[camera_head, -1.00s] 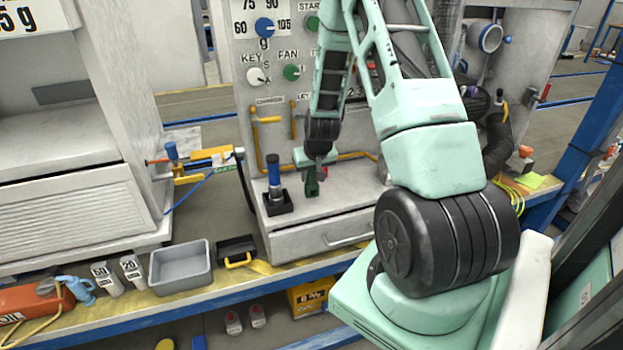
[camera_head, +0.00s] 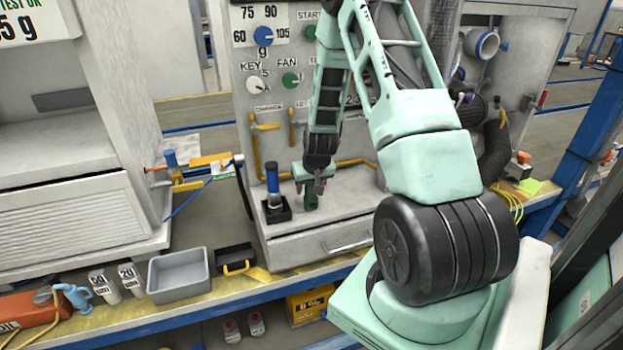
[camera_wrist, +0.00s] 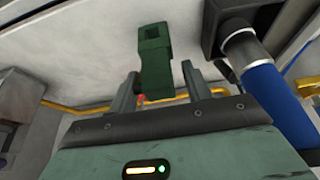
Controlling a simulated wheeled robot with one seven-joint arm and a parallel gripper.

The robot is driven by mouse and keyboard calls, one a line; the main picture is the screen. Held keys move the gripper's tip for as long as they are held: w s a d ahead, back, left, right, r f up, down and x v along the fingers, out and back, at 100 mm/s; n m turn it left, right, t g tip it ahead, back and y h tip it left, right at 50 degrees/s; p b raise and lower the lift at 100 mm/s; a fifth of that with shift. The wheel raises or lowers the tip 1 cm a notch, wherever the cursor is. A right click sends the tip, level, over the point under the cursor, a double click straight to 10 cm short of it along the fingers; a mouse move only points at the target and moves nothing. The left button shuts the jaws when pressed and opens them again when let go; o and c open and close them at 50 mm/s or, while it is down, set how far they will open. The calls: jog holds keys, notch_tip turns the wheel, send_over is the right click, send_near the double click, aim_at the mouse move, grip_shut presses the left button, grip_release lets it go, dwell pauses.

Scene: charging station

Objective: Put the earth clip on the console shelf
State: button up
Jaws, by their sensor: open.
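The earth clip, a small dark green block (camera_head: 311,201), stands on the pale console shelf (camera_head: 345,206), below my gripper (camera_head: 313,188). In the wrist view the green clip (camera_wrist: 155,65) lies between and beyond the two grey fingertips of my gripper (camera_wrist: 157,88). The fingers are open, with a visible gap on the right side of the clip.
A blue-topped cylinder (camera_head: 272,182) stands in a black holder (camera_head: 276,211) on the shelf, close left of my gripper. A yellow pipe (camera_head: 345,164) runs along the panel behind. A grey bin (camera_head: 180,275) sits on the bench at left. The shelf right of the clip is clear.

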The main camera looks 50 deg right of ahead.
jog(key=v, duration=1.2)
jog(key=s+a+r+n+g+y, duration=0.1)
jog(key=a+r+n+y, duration=0.2)
jog(key=a, duration=1.2)
jog(key=s+a+r+n+y, duration=0.1)
jog(key=a+r+n, duration=0.25)
jog(key=a, duration=1.05)
jog(key=s+a+r+n+g+h, duration=0.1)
jog(key=s+a+r+n+g, duration=0.1)
jog(key=s+a+n, duration=0.5)
jog(key=s+a+r, duration=0.1)
jog(key=s+a, duration=0.5)
jog(key=s, duration=0.4)
jog(key=shift+s+g, duration=0.2)
jog(key=shift+g, duration=0.2)
jog(key=shift+r+n, duration=0.1)
jog(key=shift+n, duration=0.15)
